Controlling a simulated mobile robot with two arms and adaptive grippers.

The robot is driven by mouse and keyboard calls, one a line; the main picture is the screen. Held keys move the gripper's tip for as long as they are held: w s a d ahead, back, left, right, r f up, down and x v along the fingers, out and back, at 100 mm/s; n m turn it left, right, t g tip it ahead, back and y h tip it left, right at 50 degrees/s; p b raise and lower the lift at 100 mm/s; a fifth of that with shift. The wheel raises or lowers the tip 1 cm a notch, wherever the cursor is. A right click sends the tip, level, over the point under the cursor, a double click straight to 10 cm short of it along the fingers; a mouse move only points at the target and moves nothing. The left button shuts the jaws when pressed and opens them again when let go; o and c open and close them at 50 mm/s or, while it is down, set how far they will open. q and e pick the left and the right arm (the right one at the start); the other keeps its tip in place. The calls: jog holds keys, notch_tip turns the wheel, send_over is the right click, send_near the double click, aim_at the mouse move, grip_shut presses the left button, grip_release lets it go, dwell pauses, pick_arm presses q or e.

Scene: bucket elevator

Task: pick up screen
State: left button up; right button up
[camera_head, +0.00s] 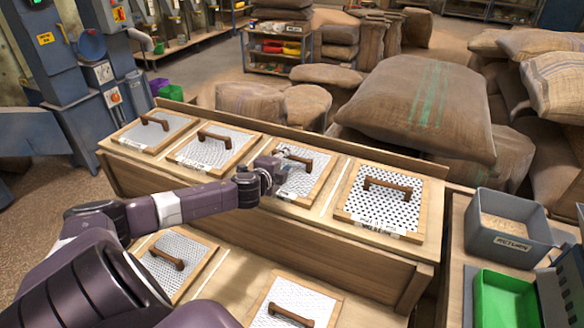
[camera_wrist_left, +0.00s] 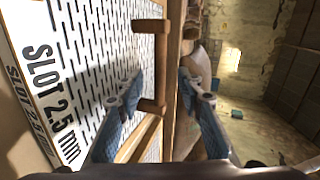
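Several wood-framed screens with brown handles lie on a wooden rack. The screen (camera_head: 299,181) under my left gripper is third from the left in the upper row; its wooden handle (camera_head: 301,160) shows beside the fingers. In the left wrist view this screen (camera_wrist_left: 92,45) has a slotted metal sheet and the label "SLOT 2.5 mm". My left gripper (camera_head: 284,156) is open at the handle. In the wrist view the handle (camera_wrist_left: 163,60) lies between the two spread fingers (camera_wrist_left: 160,85), with visible gaps. My right gripper is not in view.
A neighbouring screen (camera_head: 383,197) with round holes lies to the right. More screens lie left and in the lower front row. A grey bin marked "RETURN" (camera_head: 507,230) and a green bin (camera_head: 503,299) stand at the right. Sacks (camera_head: 410,105) pile up behind the rack (camera_head: 270,228).

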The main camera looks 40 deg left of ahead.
pick_arm(q)
jog(key=shift+x, duration=1.1)
jog(key=shift+f, duration=0.1)
grip_shut()
